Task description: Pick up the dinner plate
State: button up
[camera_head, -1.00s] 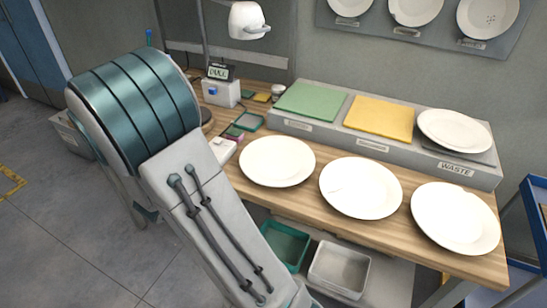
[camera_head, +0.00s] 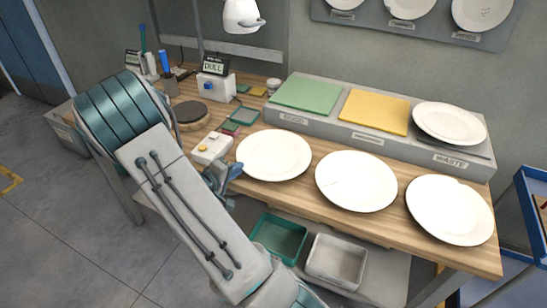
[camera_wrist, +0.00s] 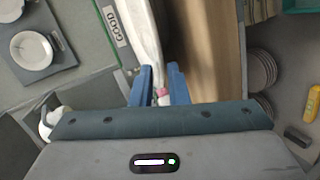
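Three white plates lie flat in a row on the wooden table: a left plate (camera_head: 274,155), a middle plate (camera_head: 356,181) with a thin dark mark, and a right plate (camera_head: 450,210). My gripper (camera_head: 236,170) is low at the left rim of the left plate. In the wrist view, the two blue fingers of my gripper (camera_wrist: 161,68) stand apart. A white plate (camera_wrist: 145,35) shows nearly edge-on, at and just beyond the fingertips. Whether its rim is between the fingers or touching them I cannot tell.
A raised grey shelf (camera_head: 310,129) behind the plates bears a green mat (camera_head: 306,95), a yellow mat (camera_head: 374,111) and another plate (camera_head: 449,123) above a WASTE label. A small white box (camera_head: 211,148) stands close by my gripper. A green bin (camera_head: 279,237) and grey bin (camera_head: 336,260) sit below.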

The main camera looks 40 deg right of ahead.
jog(key=x, duration=0.5)
jog(key=shift+s, duration=0.1)
grip_shut()
